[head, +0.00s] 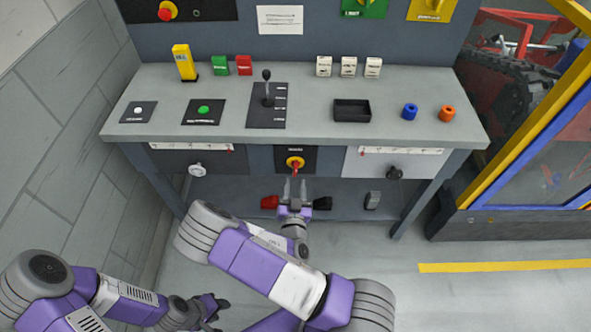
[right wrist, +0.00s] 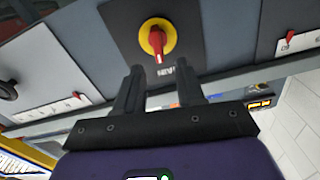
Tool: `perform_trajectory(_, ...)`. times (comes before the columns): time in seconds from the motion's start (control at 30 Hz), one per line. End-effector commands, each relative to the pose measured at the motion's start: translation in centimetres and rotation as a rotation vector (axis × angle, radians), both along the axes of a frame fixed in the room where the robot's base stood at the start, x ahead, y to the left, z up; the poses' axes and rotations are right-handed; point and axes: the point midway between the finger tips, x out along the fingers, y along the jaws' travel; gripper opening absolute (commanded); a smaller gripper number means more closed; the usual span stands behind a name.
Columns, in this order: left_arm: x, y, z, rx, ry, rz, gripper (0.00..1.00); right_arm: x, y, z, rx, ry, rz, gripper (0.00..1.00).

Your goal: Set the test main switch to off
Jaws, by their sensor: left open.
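The main switch is a red rotary handle on a yellow disc (head: 295,163), set on a black plate under the bench top. It also shows in the right wrist view (right wrist: 158,40), where the handle points down the picture, towards an upside-down label. My right gripper (head: 295,184) is just below and in front of the switch in the head view. In the right wrist view its two fingers (right wrist: 160,80) are apart with nothing between them, and the switch lies beyond their tips. My left gripper (head: 216,306) is open, low at the lower left, away from the bench.
A red pedal (head: 269,202) and a black pedal (head: 323,203) sit below. A lever (head: 267,88) stands on the bench (head: 320,128).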

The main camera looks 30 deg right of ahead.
Motion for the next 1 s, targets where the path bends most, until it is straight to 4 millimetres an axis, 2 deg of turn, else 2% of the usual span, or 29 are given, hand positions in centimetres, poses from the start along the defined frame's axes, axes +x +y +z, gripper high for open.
perform_trajectory(0.2, 0.0, 0.0, -0.8, 0.000, 0.000, 0.000, 0.43, 2.9, -1.9, -0.2, 0.002, -0.001, -0.004, 0.38)
perform_trajectory(0.4, 0.0, 0.0, -1.3, 0.000, 0.000, 0.000, 0.43, 5.1, -3.2, -0.2, 0.002, 0.003, -0.004, 0.38)
perform_trajectory(0.77, 0.0, 0.0, -1.4, 0.000, 0.000, 0.000, 0.43, 5.7, -3.6, -0.1, 0.002, 0.006, -0.002, 0.38)
perform_trajectory(0.87, 0.0, 0.0, -1.4, 0.000, 0.000, 0.000, 0.43, 5.7, -3.6, -0.1, 0.002, 0.006, -0.002, 0.26)
perform_trajectory(1.0, 0.0, 0.0, -1.4, 0.000, 0.000, 0.000, 0.43, 5.7, -3.6, -0.1, 0.002, 0.006, -0.002, 0.05)
